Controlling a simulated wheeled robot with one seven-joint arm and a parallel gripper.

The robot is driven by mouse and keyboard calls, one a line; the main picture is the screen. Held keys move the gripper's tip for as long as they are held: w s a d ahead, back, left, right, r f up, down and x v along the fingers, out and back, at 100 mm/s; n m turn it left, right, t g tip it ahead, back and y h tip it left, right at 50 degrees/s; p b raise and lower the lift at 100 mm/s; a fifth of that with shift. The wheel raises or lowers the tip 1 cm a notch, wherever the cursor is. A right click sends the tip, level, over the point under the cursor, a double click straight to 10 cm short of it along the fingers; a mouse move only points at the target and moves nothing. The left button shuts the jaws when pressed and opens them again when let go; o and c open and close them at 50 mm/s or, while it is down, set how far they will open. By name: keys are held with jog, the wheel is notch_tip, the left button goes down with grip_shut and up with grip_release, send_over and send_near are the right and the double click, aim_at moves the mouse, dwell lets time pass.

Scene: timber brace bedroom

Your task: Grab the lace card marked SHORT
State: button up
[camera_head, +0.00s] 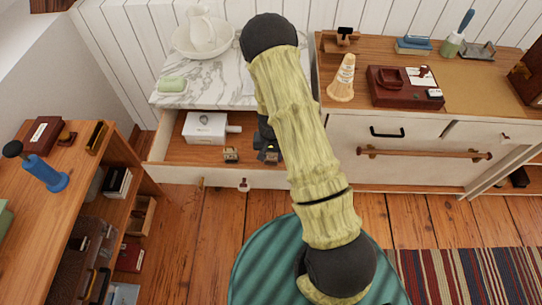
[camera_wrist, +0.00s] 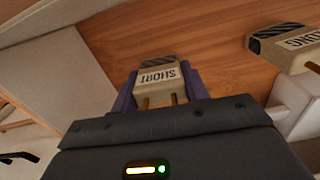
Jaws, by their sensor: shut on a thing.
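The lace card marked SHORT (camera_wrist: 158,76) is a small beige block with a dark striped end, its label upside down in the wrist view. It sits between the two purple fingers of my gripper (camera_wrist: 160,88), which is shut on it. In the head view my gripper (camera_head: 268,152) is low in the open drawer (camera_head: 165,153), partly hidden by my arm. I cannot tell whether the card touches the drawer floor. A similar card ending in "NG" (camera_wrist: 290,45) lies apart to the right in the wrist view; a small card-like block (camera_head: 231,155) shows left of my gripper in the head view.
A white box (camera_head: 205,127) stands in the drawer near the cards. Above it, a marble top (camera_head: 225,88) holds a basin with a jug and green soap (camera_head: 173,84). A wooden dresser (camera_head: 455,90) stands right, a shelf unit (camera_head: 60,195) left, and a green round seat (camera_head: 255,265) in front.

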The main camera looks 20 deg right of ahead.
notch_tip(320, 180, up, 10)
jog(key=shift+r, duration=0.1)
dwell(0.4)
jog(key=shift+p, duration=0.3)
